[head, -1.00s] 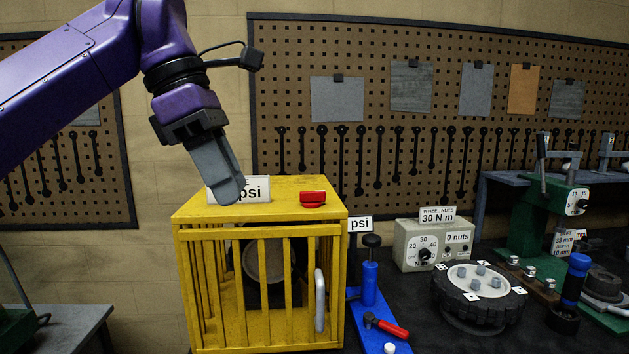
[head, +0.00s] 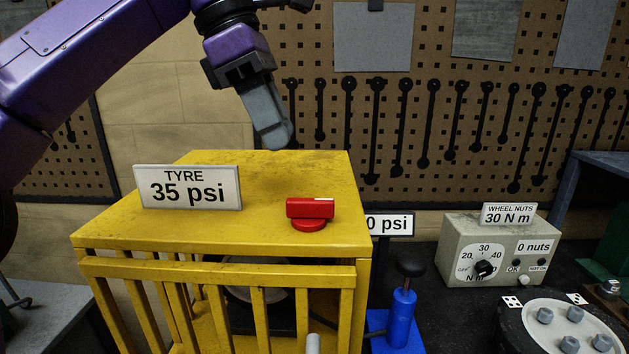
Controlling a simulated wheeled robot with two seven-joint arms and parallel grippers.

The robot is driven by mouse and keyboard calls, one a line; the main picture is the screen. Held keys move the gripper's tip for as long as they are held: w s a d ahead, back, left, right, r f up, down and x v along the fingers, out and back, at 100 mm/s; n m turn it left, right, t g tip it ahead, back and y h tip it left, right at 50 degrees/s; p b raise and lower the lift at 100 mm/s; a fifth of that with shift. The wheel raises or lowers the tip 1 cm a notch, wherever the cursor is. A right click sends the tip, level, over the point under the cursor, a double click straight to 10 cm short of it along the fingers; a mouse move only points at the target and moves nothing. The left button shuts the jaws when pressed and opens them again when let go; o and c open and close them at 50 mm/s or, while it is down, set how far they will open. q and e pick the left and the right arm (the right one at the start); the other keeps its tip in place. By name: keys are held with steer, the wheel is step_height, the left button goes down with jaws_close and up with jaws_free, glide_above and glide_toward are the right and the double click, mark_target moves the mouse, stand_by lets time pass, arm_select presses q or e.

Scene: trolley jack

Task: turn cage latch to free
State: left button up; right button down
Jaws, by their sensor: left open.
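The yellow cage (head: 240,240) stands at the centre left, with a barred front. On its top, toward the right front, sits the red latch knob (head: 310,213), its bar lying roughly left to right with a small white mark at its right end. My left gripper (head: 272,136) hangs above the rear of the cage top, pointing down, up and behind the latch and apart from it. It is open and holds nothing; its fingers overlap in this view. My right gripper is not in view.
A "TYRE 35 psi" sign (head: 188,187) stands on the cage top at left. A blue pump (head: 402,315) with a black knob stands right of the cage. A wheel nuts box (head: 500,250) and a wheel (head: 565,330) are farther right. A pegboard is behind.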

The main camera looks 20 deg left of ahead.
mark_target(307, 199)
arm_select(q)
steer(key=f, duration=0.1)
steer(key=d+f+b, duration=0.1)
steer(key=f+b, duration=0.1)
steer(key=shift+s+d+f, duration=0.15)
steer(key=shift+s+f, duration=0.25)
steer(key=x, duration=0.2)
steer(key=b+x, duration=0.1)
steer(key=x, duration=0.2)
steer(key=shift+w+d+f, duration=0.2)
steer(key=shift+w+f, duration=0.05)
steer(key=shift+w, duration=0.2)
steer(key=shift+s, duration=0.25)
steer(key=shift+w, duration=0.1)
jaws_close()
